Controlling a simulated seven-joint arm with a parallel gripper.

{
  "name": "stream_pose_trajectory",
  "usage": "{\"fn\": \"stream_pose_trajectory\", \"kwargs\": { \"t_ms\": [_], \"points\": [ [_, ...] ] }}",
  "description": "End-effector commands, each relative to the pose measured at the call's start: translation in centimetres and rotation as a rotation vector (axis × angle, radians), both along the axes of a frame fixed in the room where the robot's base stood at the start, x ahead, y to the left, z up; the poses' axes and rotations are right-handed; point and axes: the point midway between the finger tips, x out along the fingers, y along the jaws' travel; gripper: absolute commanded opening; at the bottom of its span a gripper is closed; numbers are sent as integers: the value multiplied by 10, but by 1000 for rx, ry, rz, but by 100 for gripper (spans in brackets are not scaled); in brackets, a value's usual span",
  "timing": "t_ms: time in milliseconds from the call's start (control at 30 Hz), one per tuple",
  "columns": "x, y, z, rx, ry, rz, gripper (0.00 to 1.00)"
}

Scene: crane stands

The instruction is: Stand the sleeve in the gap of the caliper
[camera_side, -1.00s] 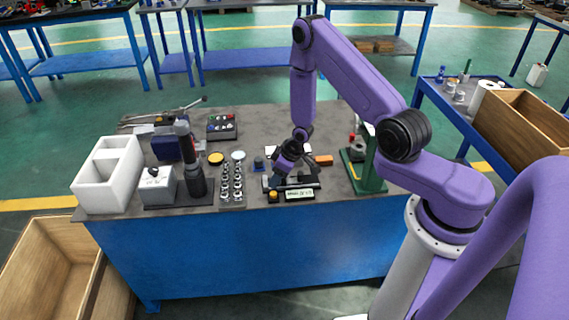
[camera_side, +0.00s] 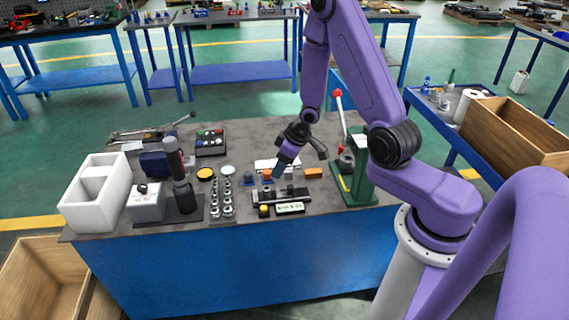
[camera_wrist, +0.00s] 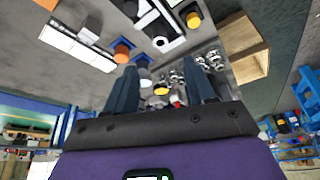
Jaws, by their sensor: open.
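The caliper (camera_side: 282,196) is a dark, long tool lying near the table's front edge; it also shows in the wrist view (camera_wrist: 168,22) at the top. A small grey round piece, probably the sleeve (camera_side: 267,188), appears upright at the left end of the caliper. In the wrist view the grey piece (camera_wrist: 162,44) sits close by the dark jaws; I cannot tell whether it is fully in the gap. My gripper (camera_side: 278,172) is above and behind the caliper. In the wrist view its two fingers (camera_wrist: 163,78) are apart with nothing held between them.
A green press (camera_side: 357,185) with a red-knobbed lever stands right. A rack of metal parts (camera_side: 222,200), a dark upright tool (camera_side: 180,180) and a white bin (camera_side: 98,192) stand left.

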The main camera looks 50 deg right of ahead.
Motion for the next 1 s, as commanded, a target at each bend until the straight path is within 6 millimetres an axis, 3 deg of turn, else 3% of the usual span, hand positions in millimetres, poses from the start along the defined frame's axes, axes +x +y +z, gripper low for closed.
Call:
{"fn": "stream_pose_trajectory", "kwargs": {
  "t_ms": [267, 567, 767, 1000],
  "points": [
    [3, 12, 20, -65, 14, 63, 54],
    [-7, 48, 61, -176, 46, 184, 54],
    [-29, 75, 88, -223, 65, 264, 54],
    [-73, 105, 119, -250, 96, 366, 54]
  ]
}}
